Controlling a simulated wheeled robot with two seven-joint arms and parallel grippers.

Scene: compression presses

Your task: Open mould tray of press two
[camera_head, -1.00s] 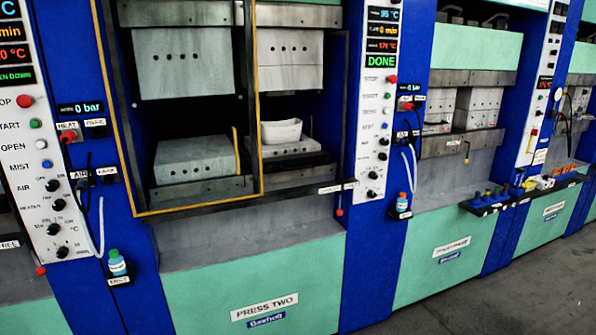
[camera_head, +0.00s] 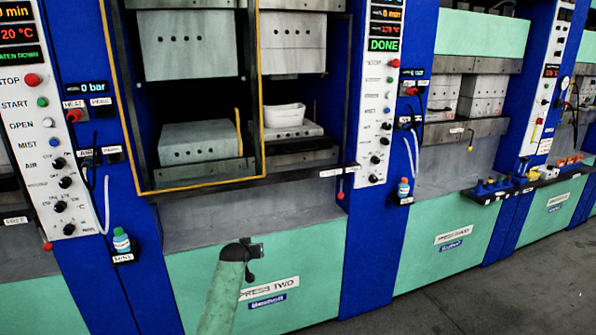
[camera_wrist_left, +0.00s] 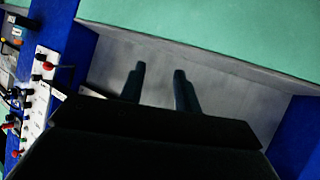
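Press two carries a "PRESS TWO" label (camera_head: 268,288) on its green front. Behind a yellow-edged guard frame (camera_head: 205,184), a grey upper block (camera_head: 188,45) with holes hangs above a grey lower block (camera_head: 198,143); a dark gap separates them. Right of the frame, a white cup-like piece (camera_head: 284,115) sits on another grey lower block (camera_head: 293,131). Which part is the mould tray is not clear. My left gripper (camera_head: 256,262) is low before the green front, apart from the blocks. In the left wrist view its fingers (camera_wrist_left: 159,78) are apart and empty. My right gripper is out of view.
The display right of press two (camera_head: 384,45) reads DONE. Control panels (camera_head: 45,150) with knobs flank the press. A small bottle (camera_head: 121,240) stands on a ledge at left, another (camera_head: 403,187) at right. Grey floor (camera_head: 480,285) is clear at lower right.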

